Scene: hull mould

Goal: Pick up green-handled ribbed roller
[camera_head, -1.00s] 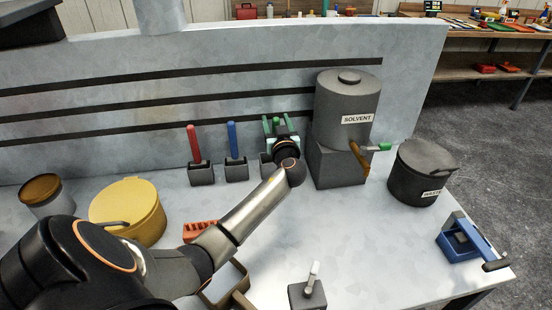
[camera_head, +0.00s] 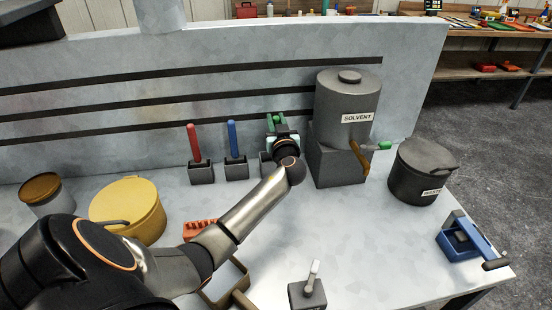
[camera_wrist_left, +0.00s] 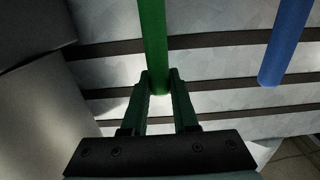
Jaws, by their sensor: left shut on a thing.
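The green handle (camera_head: 276,119) of the roller stands upright behind my left gripper (camera_head: 281,134), at the right end of a row of dark holders. In the left wrist view, the green handle (camera_wrist_left: 154,45) passes between the two fingertips of my left gripper (camera_wrist_left: 160,82), which are shut on it. The ribbed roller part is hidden in the holder (camera_head: 266,163) and behind my gripper. My right gripper is not in view.
A red handle (camera_head: 194,143) and a blue handle (camera_head: 233,140) stand in holders to the left. The back panel (camera_head: 90,125) is just behind.

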